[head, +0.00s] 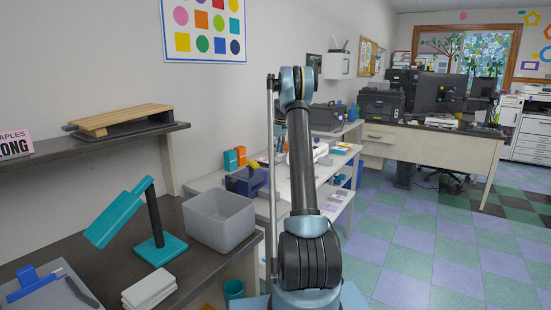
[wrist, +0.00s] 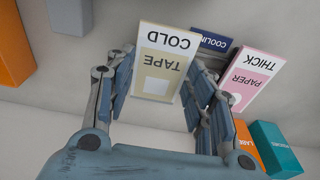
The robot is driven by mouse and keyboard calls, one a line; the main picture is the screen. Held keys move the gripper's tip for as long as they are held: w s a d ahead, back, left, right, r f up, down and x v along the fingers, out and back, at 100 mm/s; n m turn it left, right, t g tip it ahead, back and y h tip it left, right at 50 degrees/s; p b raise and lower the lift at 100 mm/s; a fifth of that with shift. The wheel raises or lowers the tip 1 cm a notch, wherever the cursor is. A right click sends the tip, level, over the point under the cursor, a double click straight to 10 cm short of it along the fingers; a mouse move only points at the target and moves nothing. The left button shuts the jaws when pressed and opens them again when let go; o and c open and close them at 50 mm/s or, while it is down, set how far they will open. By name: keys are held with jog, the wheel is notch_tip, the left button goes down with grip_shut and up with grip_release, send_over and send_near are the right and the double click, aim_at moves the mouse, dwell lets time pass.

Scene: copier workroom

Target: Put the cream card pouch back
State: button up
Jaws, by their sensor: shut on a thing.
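The cream card pouch (wrist: 165,62) is between the fingers of my gripper (wrist: 160,88) in the wrist view. It has a pale face with the words COLD TAPE, upside down in this view, and a small light square. My gripper is shut on it. In the head view my arm reaches away over the white side table (head: 335,190), and I cannot make out the gripper or the pouch there.
Beside the pouch in the wrist view are a dark blue card (wrist: 211,41), a pink THICK PAPER card (wrist: 247,77), an orange box (wrist: 245,143) and a teal box (wrist: 275,150). In the head view, a grey bin (head: 218,222) and teal lamp (head: 118,215) stand on the near dark table.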

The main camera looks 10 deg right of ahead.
jog(key=shift+f, duration=0.15)
jog(key=o, duration=1.4)
jog(key=r, duration=0.4)
jog(key=d+r, duration=0.1)
jog(key=r, duration=0.3)
jog(key=s+r, duration=0.1)
jog(key=r, duration=0.2)
jog(key=shift+d+r, duration=0.2)
jog(key=shift+r, duration=0.2)
